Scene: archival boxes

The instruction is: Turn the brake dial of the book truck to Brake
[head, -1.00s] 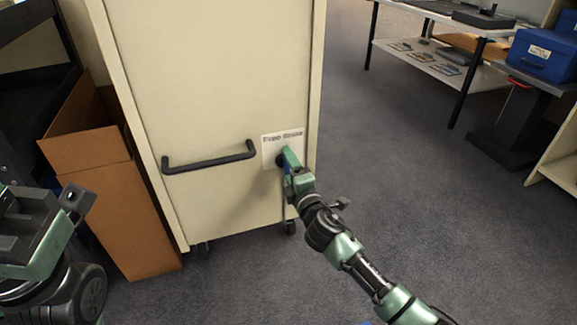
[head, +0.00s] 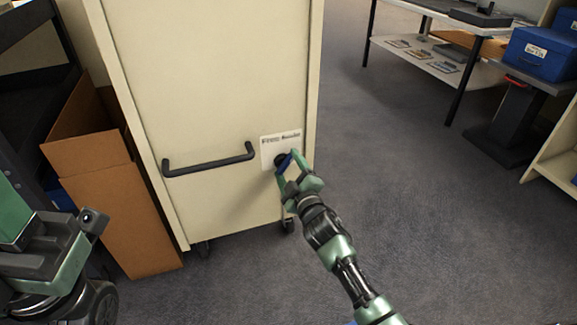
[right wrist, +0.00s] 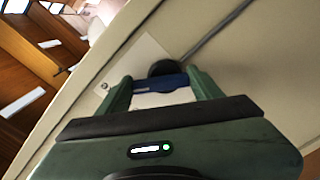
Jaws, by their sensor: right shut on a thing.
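The book truck (head: 215,90) is a tall cream cabinet with its end panel facing me. A white label plate (head: 268,146) with blurred words, seemingly Free and Brake, is low on its right side. The black, round brake dial (head: 279,158) is on this plate, partly hidden by my right gripper (head: 287,162). In the right wrist view, the right gripper's green fingers are shut on the dial's blue grip bar (right wrist: 160,84), with the black dial base behind it. The bar looks tilted in the head view. My left gripper (head: 78,232) is partly visible at lower left, away from the truck; its jaws are unclear.
A black bar handle (head: 210,163) sticks out left of the dial. An open cardboard box (head: 125,205) stands left of the truck. A table (head: 430,65) and a blue box (head: 540,52) are at upper right. The carpet between is clear.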

